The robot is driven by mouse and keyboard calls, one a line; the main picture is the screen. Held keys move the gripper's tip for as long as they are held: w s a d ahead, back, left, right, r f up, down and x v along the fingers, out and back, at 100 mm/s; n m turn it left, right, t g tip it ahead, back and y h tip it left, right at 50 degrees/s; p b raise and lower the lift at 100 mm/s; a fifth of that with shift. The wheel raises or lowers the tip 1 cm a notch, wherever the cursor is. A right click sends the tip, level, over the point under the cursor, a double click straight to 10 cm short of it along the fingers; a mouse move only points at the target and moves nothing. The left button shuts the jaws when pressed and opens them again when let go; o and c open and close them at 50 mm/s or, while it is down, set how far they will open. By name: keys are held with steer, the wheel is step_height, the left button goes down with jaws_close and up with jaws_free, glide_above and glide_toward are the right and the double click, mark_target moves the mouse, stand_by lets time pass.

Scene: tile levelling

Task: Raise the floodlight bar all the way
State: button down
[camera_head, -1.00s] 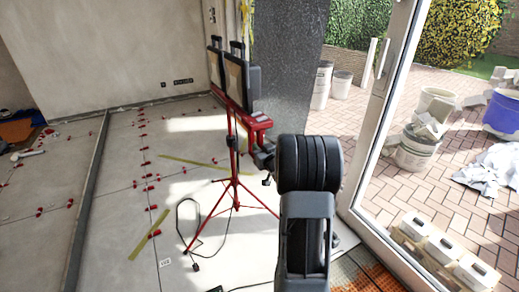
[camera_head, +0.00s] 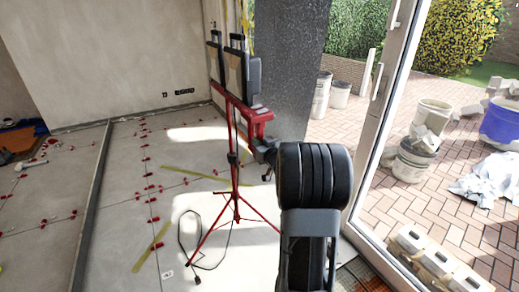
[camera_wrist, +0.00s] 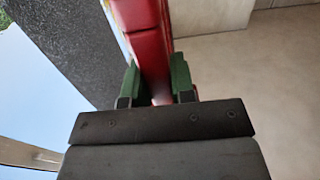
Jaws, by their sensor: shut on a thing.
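The red floodlight bar (camera_head: 241,109) sits on top of a red tripod stand (camera_head: 236,190) in the head view. Two dark floodlights (camera_head: 236,72) are mounted on it. My gripper (camera_wrist: 157,82) has its green-padded fingers on either side of a red part of the bar (camera_wrist: 150,40) in the wrist view, shut on it. In the head view my dark arm hides the fingers, at the right end of the bar. The tripod's legs stand spread on the floor, and a black cable (camera_head: 183,240) loops beside them.
The tiled floor (camera_head: 120,200) carries several red levelling clips and yellow tape strips. A dark grey pillar (camera_head: 285,70) stands behind the bar. A glass door frame (camera_head: 375,120) is close on the right, with buckets (camera_head: 415,158) and blocks (camera_head: 435,262) outside.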

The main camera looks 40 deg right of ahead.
mark_target(261, 135)
steer(key=shift+r+p, duration=0.7)
steer(key=shift+r, duration=1.35)
steer(key=c, duration=1.2)
jaws_free()
steer(key=shift+o, duration=1.2)
steer(key=shift+f, duration=0.2)
steer(key=s+a, duration=0.2)
steer(key=s, duration=1.1)
steer(key=shift+s, duration=0.35)
steer(key=shift+d, duration=0.1)
